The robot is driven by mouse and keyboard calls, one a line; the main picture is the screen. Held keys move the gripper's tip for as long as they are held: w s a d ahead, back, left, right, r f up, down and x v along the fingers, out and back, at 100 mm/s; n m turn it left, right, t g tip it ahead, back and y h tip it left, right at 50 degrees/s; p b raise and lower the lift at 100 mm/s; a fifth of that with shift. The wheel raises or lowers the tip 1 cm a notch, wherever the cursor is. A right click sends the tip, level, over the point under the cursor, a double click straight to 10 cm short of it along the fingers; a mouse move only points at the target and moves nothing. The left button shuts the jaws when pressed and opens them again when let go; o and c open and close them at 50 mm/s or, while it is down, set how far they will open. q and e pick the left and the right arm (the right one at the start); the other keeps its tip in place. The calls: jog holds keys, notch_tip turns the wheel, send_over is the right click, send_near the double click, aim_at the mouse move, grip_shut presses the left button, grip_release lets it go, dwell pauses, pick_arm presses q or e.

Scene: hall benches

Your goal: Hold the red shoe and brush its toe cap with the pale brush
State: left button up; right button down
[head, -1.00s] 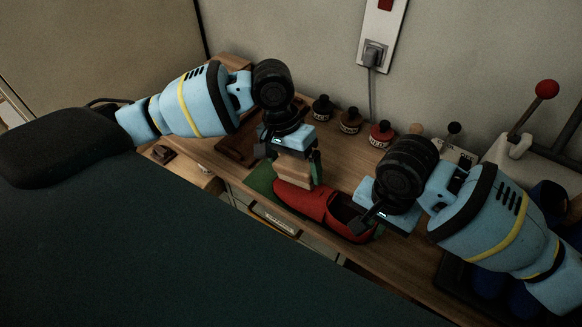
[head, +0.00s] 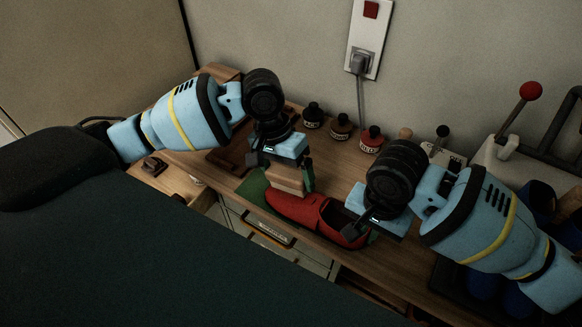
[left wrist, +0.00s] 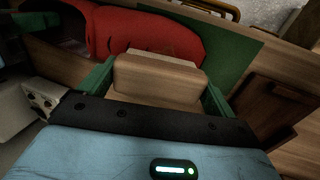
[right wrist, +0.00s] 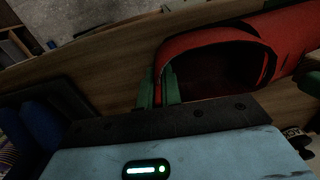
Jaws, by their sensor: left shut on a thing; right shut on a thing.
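The red shoe (head: 297,208) lies on a green mat (head: 254,186) on the wooden bench, toe to the left. It also shows in the left wrist view (left wrist: 150,32) and the right wrist view (right wrist: 200,42). My right gripper (right wrist: 158,88) is shut on the rim at the heel end, one green finger inside the opening. My left gripper (head: 287,172) is shut on the pale wooden brush (head: 288,181), which also shows in the left wrist view (left wrist: 160,80). The brush is at the toe cap; whether its bristles touch the shoe is hard to tell.
Several small dark-capped bottles (head: 340,127) stand along the back near the wall. A socket with a plug and cable (head: 361,63) is above them. A red-knobbed lever (head: 530,91) stands at the right. A brown wooden item (left wrist: 275,112) lies beside the mat.

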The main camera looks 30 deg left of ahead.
pick_arm(q)
jog(key=shift+s, duration=0.65)
jog(key=shift+s+a+f, duration=0.1)
jog(key=shift+s+f, duration=0.05)
jog(key=shift+s, duration=0.7)
jog(key=shift+s+a+f, duration=0.1)
jog(key=shift+s, duration=0.7)
jog(key=shift+r, duration=0.1)
jog(key=shift+w, duration=0.1)
jog(key=shift+w+d+r, duration=0.15)
jog(key=shift+w, duration=1.45)
jog(key=shift+w, duration=0.1)
jog(key=shift+w+d, duration=0.2)
jog(key=shift+w, duration=1.2)
